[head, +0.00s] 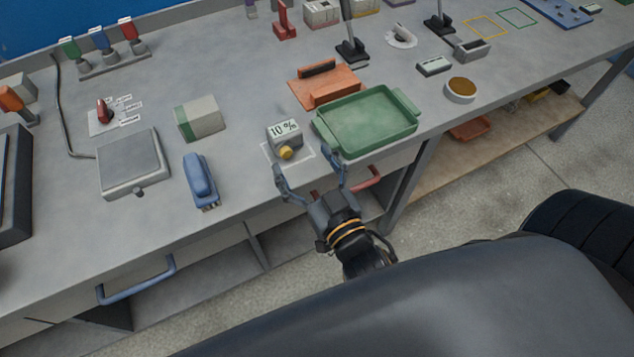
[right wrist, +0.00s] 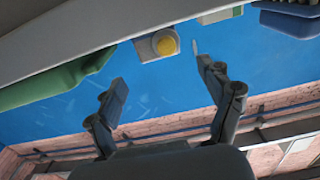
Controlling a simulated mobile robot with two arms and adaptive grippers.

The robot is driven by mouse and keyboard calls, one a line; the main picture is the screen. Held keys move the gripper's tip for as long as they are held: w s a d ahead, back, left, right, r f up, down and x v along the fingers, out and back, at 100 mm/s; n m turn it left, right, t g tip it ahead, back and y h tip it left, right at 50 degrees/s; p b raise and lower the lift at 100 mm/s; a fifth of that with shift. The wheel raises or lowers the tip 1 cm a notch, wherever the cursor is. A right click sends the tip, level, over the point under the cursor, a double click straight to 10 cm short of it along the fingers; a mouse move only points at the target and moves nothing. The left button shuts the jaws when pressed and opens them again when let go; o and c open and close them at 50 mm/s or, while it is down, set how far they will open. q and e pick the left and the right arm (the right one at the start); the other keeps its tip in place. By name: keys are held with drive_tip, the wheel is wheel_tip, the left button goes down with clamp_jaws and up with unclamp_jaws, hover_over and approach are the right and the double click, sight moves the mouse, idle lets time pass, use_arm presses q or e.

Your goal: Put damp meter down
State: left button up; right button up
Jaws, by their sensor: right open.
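The damp meter (head: 284,130) is a small grey block with a "10 %" display and a yellow knob. It stands upright on the bench within a white outlined square (head: 308,154). In the right wrist view the damp meter (right wrist: 150,47) shows its yellow knob, ahead of the fingers. My right gripper (head: 305,166) is open and empty at the bench's front edge, just in front of the damp meter. Its fingers (right wrist: 162,80) are spread apart and no contact with the meter shows. My left gripper is not in view.
A green tray (head: 368,124) stands close to the right of the meter, with an orange piece (head: 322,88) behind it. A blue stapler-like tool (head: 200,178) and a grey scale-like box (head: 132,164) lie to the left. Bare bench lies between the stapler and the meter.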

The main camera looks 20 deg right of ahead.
drive_tip(key=shift+s+d+b, duration=0.1)
drive_tip(key=shift+s+b, duration=0.3)
drive_tip(key=shift+s, duration=2.25)
drive_tip(key=s+a+f+n+g+y, duration=0.1)
drive_tip(key=s+f+g, duration=0.15)
drive_tip(key=f, duration=1.05)
drive_tip(key=s+a+f+g, duration=0.2)
drive_tip(key=f+g, duration=0.2)
drive_tip(key=f, duration=0.9)
drive_tip(key=s+a+f+n+g+y, duration=0.1)
drive_tip(key=s+f+g, duration=0.2)
drive_tip(key=f, duration=1)
drive_tip(key=s+d+f+g+h, duration=0.1)
drive_tip(key=s+d+f+g, duration=0.2)
drive_tip(key=s+d+f, duration=0.3)
drive_tip(key=s+d+f+g+h+p, duration=0.1)
drive_tip(key=s+d+f+g, duration=0.3)
drive_tip(key=s+d+f, duration=0.3)
drive_tip(key=s+f, duration=0.5)
drive_tip(key=s, duration=0.1)
drive_tip(key=shift+s+h, duration=0.15)
drive_tip(key=shift+h, duration=0.15)
drive_tip(key=shift+g, duration=0.25)
